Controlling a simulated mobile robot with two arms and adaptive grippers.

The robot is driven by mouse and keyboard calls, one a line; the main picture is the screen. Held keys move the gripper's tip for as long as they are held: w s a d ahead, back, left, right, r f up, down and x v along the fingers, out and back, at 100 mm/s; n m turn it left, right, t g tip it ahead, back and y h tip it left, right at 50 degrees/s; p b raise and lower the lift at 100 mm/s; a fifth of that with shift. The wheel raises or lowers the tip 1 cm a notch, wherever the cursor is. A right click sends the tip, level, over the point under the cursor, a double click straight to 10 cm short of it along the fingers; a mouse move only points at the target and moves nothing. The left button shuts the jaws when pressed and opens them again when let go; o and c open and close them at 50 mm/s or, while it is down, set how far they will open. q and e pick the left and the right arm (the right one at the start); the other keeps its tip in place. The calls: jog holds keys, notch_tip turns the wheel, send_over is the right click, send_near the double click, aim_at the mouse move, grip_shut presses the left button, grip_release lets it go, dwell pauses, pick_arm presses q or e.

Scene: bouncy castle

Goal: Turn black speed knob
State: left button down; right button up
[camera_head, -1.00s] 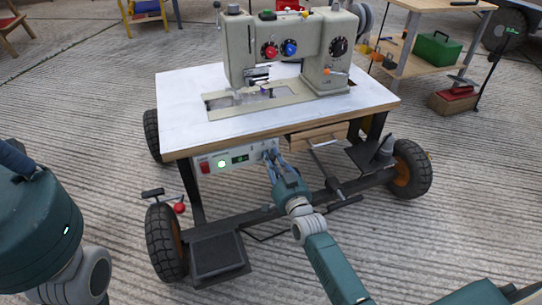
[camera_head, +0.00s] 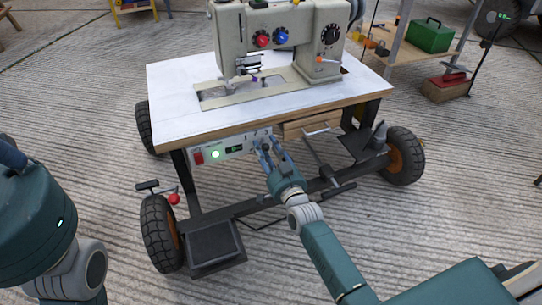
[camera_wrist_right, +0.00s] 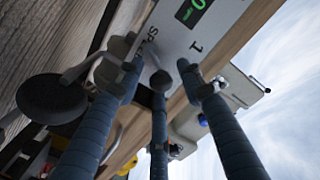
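A white control panel (camera_head: 222,151) hangs under the table's front edge, with a red switch (camera_head: 198,157), a round green light (camera_head: 215,154) and a small green display (camera_head: 234,149). In the right wrist view, the panel (camera_wrist_right: 215,22) shows lettering starting "SP" close to my fingers. My right gripper (camera_head: 268,146) is at the panel's right part, its fingers (camera_wrist_right: 160,76) spread apart. Whether they touch a knob is unclear. My left gripper is out of view.
The panel belongs to a wheeled table (camera_head: 175,95) bearing a sewing machine (camera_head: 315,45). A wooden drawer (camera_head: 310,126) is right of the gripper, with metal rods below it. Black wheels (camera_head: 160,233) stand at the corners. The concrete floor in front is mostly clear.

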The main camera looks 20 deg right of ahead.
jog(key=s, duration=1.1)
jog(key=shift+s+d, duration=0.2)
jog(key=shift+s, duration=0.15)
